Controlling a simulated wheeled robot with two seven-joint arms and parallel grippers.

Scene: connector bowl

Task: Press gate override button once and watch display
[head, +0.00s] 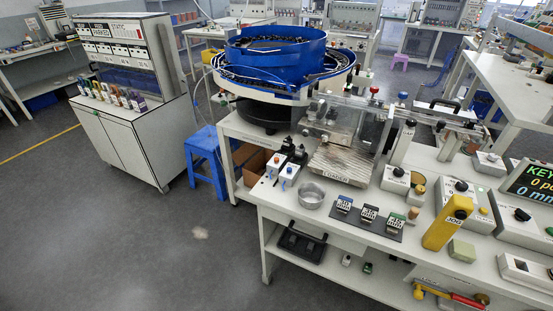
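A dark display (530,180) stands at the right edge of the bench and is cut off by the picture's edge. It shows green letters beginning "KEY", with yellow and white lines that start with 0 below. Several grey control boxes with knobs sit on the bench, one (396,180) near the middle and another (459,191) to its right. I cannot tell which control is the gate override button; the labels are too small. Neither of my grippers is in view.
A blue bowl feeder (275,50) stands at the back of the bench (345,235). A metal dish (311,196), a dark mat (390,226) with three small blocks and an upright yellow piece (447,222) occupy the front. A blue stool (206,155) stands left; the floor there is clear.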

